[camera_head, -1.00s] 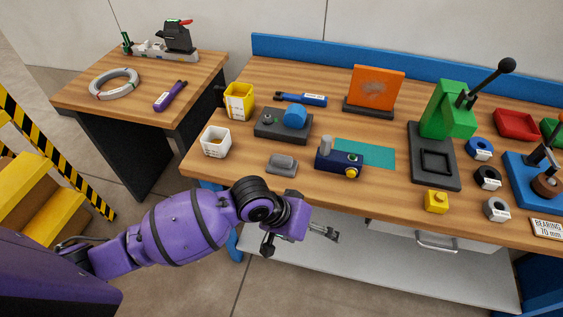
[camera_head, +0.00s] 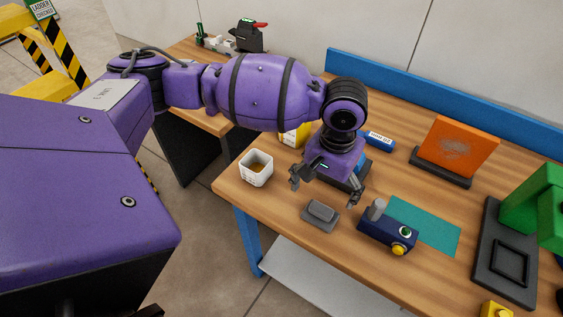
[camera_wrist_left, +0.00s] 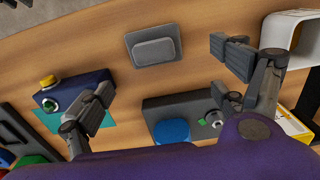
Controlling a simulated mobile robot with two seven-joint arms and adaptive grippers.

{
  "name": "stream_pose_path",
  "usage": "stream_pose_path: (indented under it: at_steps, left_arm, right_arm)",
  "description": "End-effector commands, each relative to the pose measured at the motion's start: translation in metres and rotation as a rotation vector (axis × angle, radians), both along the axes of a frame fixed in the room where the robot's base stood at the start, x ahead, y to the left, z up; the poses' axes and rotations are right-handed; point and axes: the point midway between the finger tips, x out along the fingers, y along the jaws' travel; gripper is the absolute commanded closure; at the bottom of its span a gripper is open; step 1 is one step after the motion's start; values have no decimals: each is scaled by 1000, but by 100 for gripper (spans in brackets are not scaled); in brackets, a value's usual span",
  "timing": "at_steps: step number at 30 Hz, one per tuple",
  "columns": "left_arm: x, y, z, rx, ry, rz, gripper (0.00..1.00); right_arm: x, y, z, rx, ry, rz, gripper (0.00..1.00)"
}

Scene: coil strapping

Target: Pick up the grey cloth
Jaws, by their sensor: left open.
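The grey cloth (camera_head: 321,213) looks like a small folded pad on a flat dark grey base near the front edge of the wooden bench. It also shows in the left wrist view (camera_wrist_left: 154,49), ahead of the fingers. My left gripper (camera_head: 323,187) is open and empty, pointing down above the bench, just behind the cloth in the head view. In the left wrist view its two fingers (camera_wrist_left: 168,80) are spread wide, with the cloth between their lines and apart from them. My right gripper is not in view.
A white cup (camera_head: 256,168) stands left of the cloth, close to one left finger. A dark blue device (camera_head: 386,233) with a yellow knob stands right. A grey block with a blue knob (camera_wrist_left: 172,131) lies under my gripper. An orange panel (camera_head: 457,147) stands behind.

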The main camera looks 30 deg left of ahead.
Motion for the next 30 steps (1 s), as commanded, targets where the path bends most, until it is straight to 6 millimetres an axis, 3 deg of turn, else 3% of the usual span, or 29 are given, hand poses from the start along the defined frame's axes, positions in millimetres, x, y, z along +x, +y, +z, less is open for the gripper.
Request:
stream_pose_path:
  at_steps: [3, 8, 16, 23, 30]
  left_arm:
    - [-1, -1, -17, 0, 4, -1, 12]
    - [-4, -2, -29, -2, 2, -2, 12]
    - [-10, -5, -68, -1, 3, -1, 12]
    - [-10, -5, -71, -2, -1, -3, 12]
    - [-9, -5, -71, -2, -2, -3, 39]
  right_arm:
    - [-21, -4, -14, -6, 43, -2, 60]
    - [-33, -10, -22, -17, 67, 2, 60]
    - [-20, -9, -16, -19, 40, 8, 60]
    - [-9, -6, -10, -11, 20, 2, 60]
    - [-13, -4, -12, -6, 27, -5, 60]
